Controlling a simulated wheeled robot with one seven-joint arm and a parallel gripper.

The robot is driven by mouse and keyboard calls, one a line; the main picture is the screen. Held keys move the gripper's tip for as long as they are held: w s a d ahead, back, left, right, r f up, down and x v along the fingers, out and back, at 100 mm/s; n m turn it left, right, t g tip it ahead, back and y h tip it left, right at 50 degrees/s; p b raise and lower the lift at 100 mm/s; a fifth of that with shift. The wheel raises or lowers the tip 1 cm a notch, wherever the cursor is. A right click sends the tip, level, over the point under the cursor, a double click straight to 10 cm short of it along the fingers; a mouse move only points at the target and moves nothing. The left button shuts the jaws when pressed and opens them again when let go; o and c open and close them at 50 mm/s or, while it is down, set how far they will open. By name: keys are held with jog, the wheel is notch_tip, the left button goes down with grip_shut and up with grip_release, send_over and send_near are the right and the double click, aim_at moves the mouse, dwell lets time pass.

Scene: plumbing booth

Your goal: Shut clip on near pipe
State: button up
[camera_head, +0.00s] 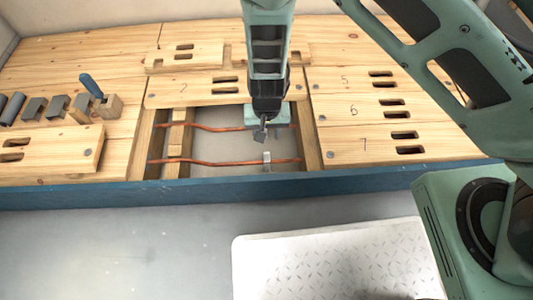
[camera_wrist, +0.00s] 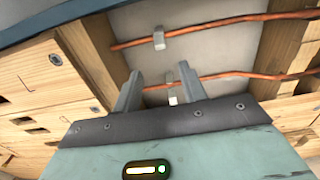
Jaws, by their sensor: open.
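Two copper pipes run side by side across the opening in the floor. The near pipe (camera_head: 220,163) carries a small pale grey clip (camera_head: 267,158). In the wrist view the near pipe (camera_wrist: 215,27) is the upper one, with its clip (camera_wrist: 159,38) around or against it; I cannot tell whether that clip is closed. My gripper (camera_head: 262,132) is at the far pipe (camera_head: 210,128), pointing down. In the wrist view my gripper (camera_wrist: 165,84) has its fingers apart, with a second pale clip (camera_wrist: 172,98) between them at the far pipe (camera_wrist: 245,75), partly hidden.
Wooden joists (camera_head: 308,145) flank the opening. Numbered boards with slots (camera_head: 400,105) lie to the right. A blue-handled tool (camera_head: 91,86) and several grey blocks stand at left. A blue edge beam (camera_head: 220,191) runs in front, with a pale tread plate (camera_head: 340,262) below.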

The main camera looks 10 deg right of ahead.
aim_at(267, 154)
notch_tip(267, 154, down, 12)
jog(key=b, duration=0.5)
jog(key=shift+r, duration=0.2)
grip_shut()
